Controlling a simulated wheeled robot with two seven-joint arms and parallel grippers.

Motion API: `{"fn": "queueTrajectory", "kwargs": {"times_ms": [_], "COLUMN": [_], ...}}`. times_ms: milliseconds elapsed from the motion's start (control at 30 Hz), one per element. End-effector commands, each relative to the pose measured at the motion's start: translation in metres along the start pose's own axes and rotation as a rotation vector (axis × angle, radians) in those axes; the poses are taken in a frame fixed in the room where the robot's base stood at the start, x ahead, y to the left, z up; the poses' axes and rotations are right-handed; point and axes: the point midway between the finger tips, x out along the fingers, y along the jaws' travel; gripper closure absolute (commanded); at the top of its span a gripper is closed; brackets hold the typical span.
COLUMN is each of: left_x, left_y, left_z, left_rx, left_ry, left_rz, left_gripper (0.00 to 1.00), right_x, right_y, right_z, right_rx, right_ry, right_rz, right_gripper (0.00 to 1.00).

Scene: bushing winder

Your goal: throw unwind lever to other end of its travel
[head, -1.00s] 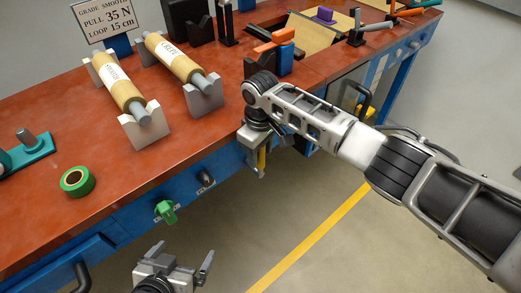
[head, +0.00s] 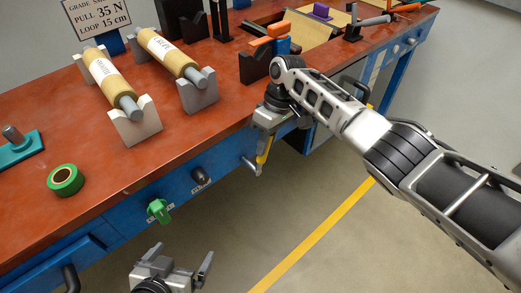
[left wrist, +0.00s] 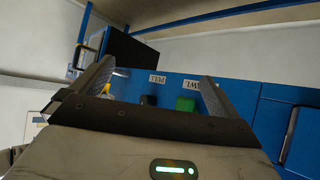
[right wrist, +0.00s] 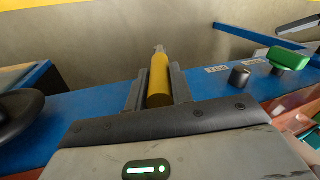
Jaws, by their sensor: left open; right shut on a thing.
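The unwind lever appears to be the yellow-handled lever (head: 265,150) on the blue front of the bench. In the right wrist view the yellow handle (right wrist: 159,82) lies lengthwise between both fingers. My right gripper (head: 263,160) is shut on this handle; its hand and fingers hide part of it and its pivot in the head view. My left gripper (head: 180,262) is open and empty, low in front of the bench and apart from it. A small yellow piece, seemingly the lever, shows in the left wrist view (left wrist: 105,91).
A green knob (head: 158,210) and a black knob (head: 200,176) project from the bench front, left of my right gripper. Rolls on grey stands, a green tape roll (head: 65,180) and an orange-and-blue tool (head: 275,40) occupy the red top. The floor in front is clear.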

Motion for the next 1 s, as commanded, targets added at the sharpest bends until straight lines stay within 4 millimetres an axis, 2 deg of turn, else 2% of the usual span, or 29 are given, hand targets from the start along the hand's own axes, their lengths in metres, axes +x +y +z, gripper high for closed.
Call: {"fn": "queueTrajectory", "kwargs": {"times_ms": [33, 100, 400, 1000], "left_x": [0.008, 0.011, 0.025, 0.03], "left_y": [0.001, 0.003, 0.01, 0.011], "left_z": [0.011, 0.015, 0.023, 0.026], "left_rx": [0.0, -0.002, -0.083, -0.079], "left_ry": [0.002, 0.004, 0.071, 0.112], "left_rz": [0.005, 0.014, 0.05, 0.057], "left_gripper": [0.0, 0.0, 0.0, 0.0], "right_x": [0.007, 0.008, 0.01, 0.004], "right_y": [0.006, 0.011, 0.025, 0.031], "right_z": [0.0, 0.001, 0.004, 0.006], "right_rx": [0.003, 0.002, -0.001, -0.002], "right_ry": [0.009, 0.019, 0.049, 0.064], "right_rz": [-0.038, -0.083, -0.233, -0.321], "right_gripper": [1.0, 1.0, 1.0, 1.0]}}
